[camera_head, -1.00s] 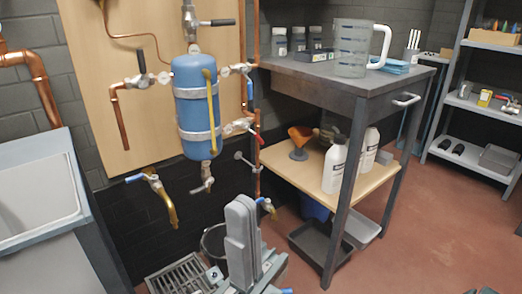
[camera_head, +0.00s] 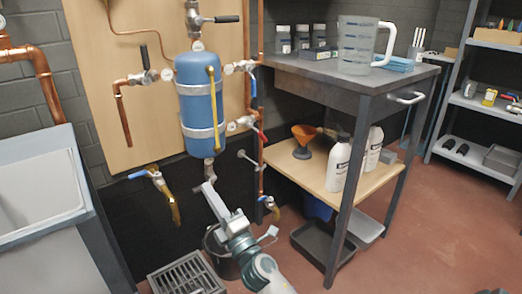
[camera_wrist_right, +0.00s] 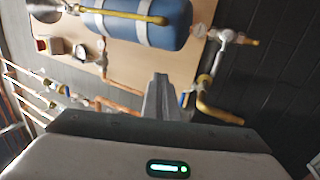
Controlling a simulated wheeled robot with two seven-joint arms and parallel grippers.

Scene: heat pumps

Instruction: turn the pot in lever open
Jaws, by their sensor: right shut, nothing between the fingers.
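The blue pot (camera_head: 198,105) hangs upright on the wooden panel. A blue lever (camera_head: 251,86) is on its upper right valve and a red lever (camera_head: 262,136) on the lower right one. Black handles are on the top valve (camera_head: 222,19) and left valve (camera_head: 144,57). No label shows which is the pot in lever. My right gripper (camera_head: 208,188) is shut and empty, just below the pot's bottom valve (camera_head: 209,170); I cannot tell whether they touch. In the wrist view its fingers (camera_wrist_right: 160,88) are together, the pot (camera_wrist_right: 125,20) beyond. My left gripper is out of view.
A blue-levered tap (camera_head: 152,176) is at lower left, another (camera_head: 267,203) at lower right. A bucket (camera_head: 222,257) and floor grate (camera_head: 187,277) are below. A sink (camera_head: 40,180) is left; a bench (camera_head: 340,75) with a jug (camera_head: 357,45) is right.

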